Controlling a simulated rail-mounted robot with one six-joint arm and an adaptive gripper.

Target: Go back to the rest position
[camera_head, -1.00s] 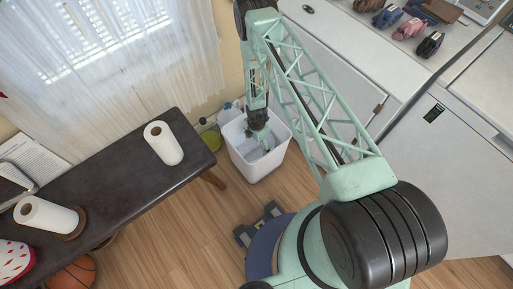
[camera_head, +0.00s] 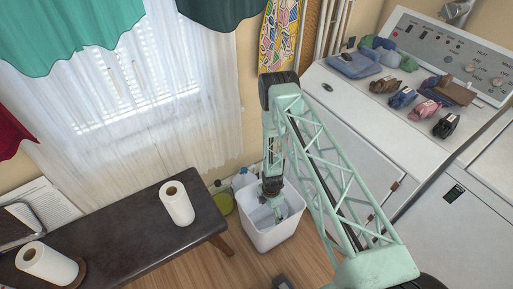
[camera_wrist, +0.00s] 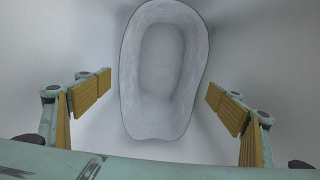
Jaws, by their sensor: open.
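My gripper (camera_head: 280,207) hangs at the end of my green arm, pointing down into a white bin (camera_head: 270,240) on the floor. In the wrist view my gripper (camera_wrist: 160,88) is open, with its yellow finger pads wide apart at left and right. A pale grey, oval, hollow object (camera_wrist: 163,125) lies below and between the fingers, against the bin's white inside. The pads look apart from it. The head view does not clearly show this object.
A dark bench (camera_head: 130,228) with paper rolls (camera_head: 177,203) stands left of the bin. Bottles (camera_head: 243,179) sit behind the bin near the wall. White machines (camera_head: 350,120) stand at right, with several small shoes and cloths on top.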

